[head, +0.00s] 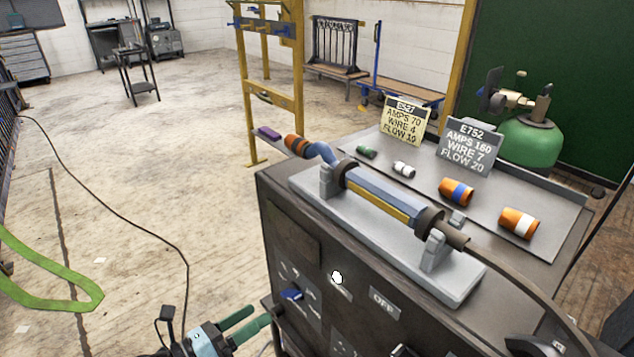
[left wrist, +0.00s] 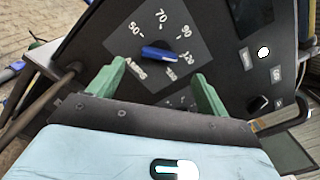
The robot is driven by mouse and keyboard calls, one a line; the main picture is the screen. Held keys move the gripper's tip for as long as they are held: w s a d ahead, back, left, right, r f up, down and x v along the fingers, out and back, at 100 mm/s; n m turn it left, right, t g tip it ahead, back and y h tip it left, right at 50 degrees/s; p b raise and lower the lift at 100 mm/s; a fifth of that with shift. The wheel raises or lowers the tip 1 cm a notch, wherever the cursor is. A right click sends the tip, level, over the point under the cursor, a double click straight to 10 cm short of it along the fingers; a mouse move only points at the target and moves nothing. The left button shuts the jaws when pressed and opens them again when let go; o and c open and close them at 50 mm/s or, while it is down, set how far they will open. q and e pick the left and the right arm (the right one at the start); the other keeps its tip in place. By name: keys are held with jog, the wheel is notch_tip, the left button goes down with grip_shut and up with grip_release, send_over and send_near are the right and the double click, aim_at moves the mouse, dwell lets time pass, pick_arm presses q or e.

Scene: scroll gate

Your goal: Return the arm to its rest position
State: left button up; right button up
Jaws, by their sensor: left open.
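My left gripper (head: 259,316) is at the bottom of the head view, with green fingers and a pale blue body. It is left of the front panel of the dark welding machine (head: 300,240). In the left wrist view, my left gripper (left wrist: 160,73) is open, its fingers apart and nothing between them. The blue knob (left wrist: 160,54) of the amps dial is in front of the fingers, apart from them. The knob also shows in the head view (head: 291,294). I cannot tell its exact setting. My right gripper is not in view.
A torch (head: 385,203) lies in a cradle on the machine's top, its cable trailing right. A grey tray (head: 490,235) holds coloured cylinders and two signs, E527 (head: 404,121) and E752 (head: 468,146). A green hose (head: 55,295) is at left. Open floor (head: 130,170) lies left of the machine.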

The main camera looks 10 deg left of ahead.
pick_arm(q)
jog(key=s+f+n+y, duration=0.7)
jog(key=s+f+n, duration=0.65)
jog(key=n, duration=0.55)
jog(key=s+d+f+n+g+y, duration=0.1)
jog(key=s+f+n+g, duration=0.3)
jog(key=s+n, duration=0.55)
jog(key=s+f+n+g+y, duration=0.1)
jog(key=s+f+n+g, duration=0.3)
jog(key=s, duration=1)
jog(key=w+r+t+p, duration=0.1)
jog(key=w+r+p, duration=0.2)
jog(key=r+p, duration=0.4)
jog(key=w+r+n+t+p, duration=0.1)
jog(key=w+r+p, duration=0.3)
jog(key=r+p, duration=0.3)
notch_tip(320, 180, up, 2)
jog(key=shift+a+t, duration=0.3)
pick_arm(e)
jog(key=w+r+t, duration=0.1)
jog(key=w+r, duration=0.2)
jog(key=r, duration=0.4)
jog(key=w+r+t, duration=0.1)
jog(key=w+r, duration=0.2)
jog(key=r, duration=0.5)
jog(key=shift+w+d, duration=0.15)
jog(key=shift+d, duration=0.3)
pick_arm(q)
jog(key=shift+s, duration=0.15)
